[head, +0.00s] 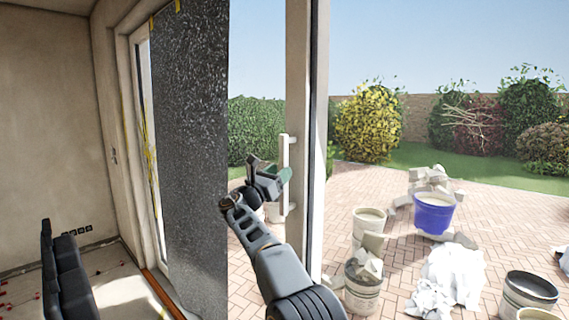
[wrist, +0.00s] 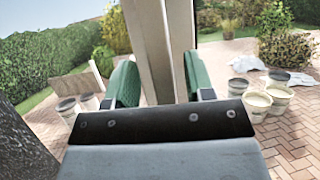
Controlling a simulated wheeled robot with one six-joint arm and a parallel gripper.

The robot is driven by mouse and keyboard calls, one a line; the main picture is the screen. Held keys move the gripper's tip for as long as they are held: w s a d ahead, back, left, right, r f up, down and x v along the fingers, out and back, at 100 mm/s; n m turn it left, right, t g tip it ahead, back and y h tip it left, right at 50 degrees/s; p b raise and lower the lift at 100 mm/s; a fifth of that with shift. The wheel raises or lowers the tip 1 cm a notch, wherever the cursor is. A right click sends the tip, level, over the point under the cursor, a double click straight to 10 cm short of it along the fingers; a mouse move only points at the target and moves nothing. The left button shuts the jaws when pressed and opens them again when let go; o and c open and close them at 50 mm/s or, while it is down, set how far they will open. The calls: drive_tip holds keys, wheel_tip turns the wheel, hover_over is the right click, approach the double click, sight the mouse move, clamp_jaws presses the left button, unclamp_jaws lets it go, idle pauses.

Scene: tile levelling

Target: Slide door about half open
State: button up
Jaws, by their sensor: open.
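The sliding door's pale upright frame (head: 299,90) stands in the middle of the head view. A pale vertical bar handle (head: 285,150) is mounted on it. My gripper (head: 281,178) is at the handle's mid-height. In the wrist view my green fingertips (wrist: 160,75) are spread, one on each side of pale uprights: a broad bar (wrist: 148,40) and the door frame (wrist: 182,40) beside it. The fingers appear to stand around the handle, apart from each other. I cannot tell whether either touches it.
A dark speckled panel (head: 190,150) hangs left of the door, by the wall (head: 55,110). Outside on the brick paving (head: 400,290) stand a blue bucket (head: 433,216), several pale buckets (head: 363,295) and a white crumpled heap (head: 447,278). Hedges and lawn lie beyond.

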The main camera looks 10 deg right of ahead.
drive_tip(key=shift+p+x, duration=0.4)
drive_tip(key=shift+x, duration=0.85)
drive_tip(key=shift+c, duration=0.4)
clamp_jaws()
drive_tip(key=shift+s, duration=0.1)
